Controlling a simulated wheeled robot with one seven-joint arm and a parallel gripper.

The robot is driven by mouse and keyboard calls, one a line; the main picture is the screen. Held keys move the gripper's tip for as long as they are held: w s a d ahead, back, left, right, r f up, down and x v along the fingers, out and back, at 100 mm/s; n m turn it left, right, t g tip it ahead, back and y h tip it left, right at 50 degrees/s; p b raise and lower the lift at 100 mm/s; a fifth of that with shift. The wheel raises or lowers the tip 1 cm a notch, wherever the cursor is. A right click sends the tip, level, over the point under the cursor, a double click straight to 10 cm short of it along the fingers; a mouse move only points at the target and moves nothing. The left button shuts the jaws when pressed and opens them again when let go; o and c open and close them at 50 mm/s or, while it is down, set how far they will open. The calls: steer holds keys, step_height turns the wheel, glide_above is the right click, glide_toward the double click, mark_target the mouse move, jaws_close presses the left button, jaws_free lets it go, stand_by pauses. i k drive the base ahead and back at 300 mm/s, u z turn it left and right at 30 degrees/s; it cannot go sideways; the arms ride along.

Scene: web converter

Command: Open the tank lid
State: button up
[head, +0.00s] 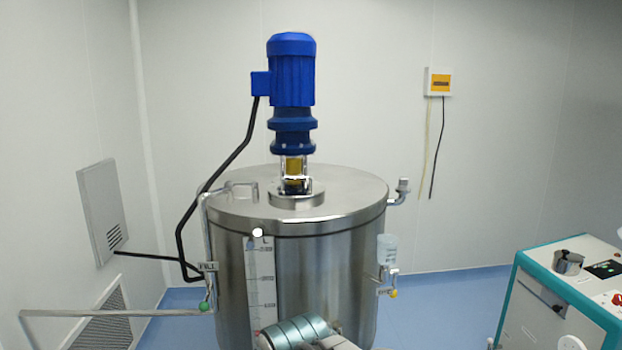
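The steel tank (320,270) stands upright in the middle of the head view. Its flat round lid (345,195) lies level on top and looks closed. A bent metal handle (243,186) rises from the lid's left side. A blue motor (292,75) stands upright on a collar at the lid's middle. A silver and teal rounded part, which looks like my arm, shows at the bottom edge in front of the tank and hides part of its lower wall. My gripper is not in view.
A metal pipe (120,313) with a green end runs left of the tank. A black cable (190,215) climbs to the motor. A small outlet (402,190) juts out right of the lid. A teal-edged machine (560,300) stands at right; blue floor (440,300) is clear between.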

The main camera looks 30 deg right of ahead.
mark_target(294, 188)
steer(key=z, duration=0.8)
steer(key=i, duration=0.75)
steer(key=z, duration=0.05)
